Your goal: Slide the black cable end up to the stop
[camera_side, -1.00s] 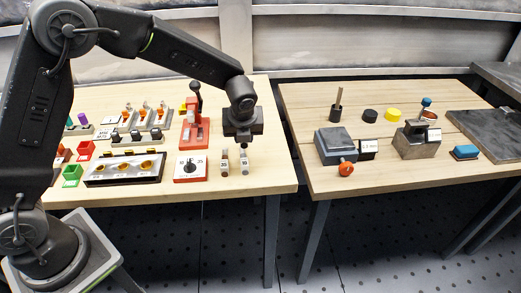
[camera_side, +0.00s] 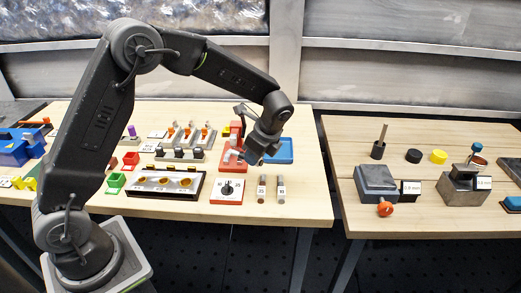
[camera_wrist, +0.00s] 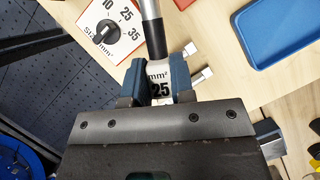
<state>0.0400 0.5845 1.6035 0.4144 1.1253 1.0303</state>
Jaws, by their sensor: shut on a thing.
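My gripper (camera_side: 256,150) is beside the red press (camera_side: 236,148), low over the bench. In the wrist view my gripper (camera_wrist: 158,78) has its blue jaws shut on the black cable end (camera_wrist: 155,42), which has a white label reading "25 mm²". A silver rod-like length runs on from the black part to the top of that view. In the side view a pale end shows between my gripper and the press. I cannot tell whether it touches a stop; the stop is not clearly visible.
The size dial (camera_side: 227,190) stands in front of the press; it also shows in the wrist view (camera_wrist: 104,32). A blue tray (camera_side: 279,151) lies behind my gripper. The second table (camera_side: 340,150) is right, across a gap.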

